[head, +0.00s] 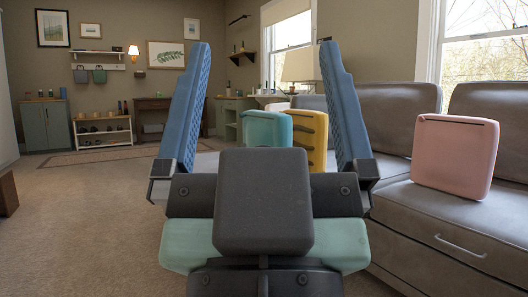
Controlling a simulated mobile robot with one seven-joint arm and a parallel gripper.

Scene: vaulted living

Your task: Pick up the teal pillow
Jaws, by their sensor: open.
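My gripper (260,110) is open in the middle of the head view, its two blue fingers wide apart and pointing up and forward. Nothing is held between them. The teal pillow (264,129) shows in the gap between the fingers, further away, upright at the far part of the grey couch. Its lower part is hidden behind my gripper's dark body. A yellow pillow (311,136) with dark stripes stands close at its right, and I cannot tell whether they touch.
The grey leather couch (470,216) fills the right side, with a pink pillow (454,156) upright on its nearer seat. A lamp (299,68) stands beyond the couch. Open carpet (90,220) lies to the left. A low shoe shelf (103,133) and a green cabinet (46,126) stand at the back.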

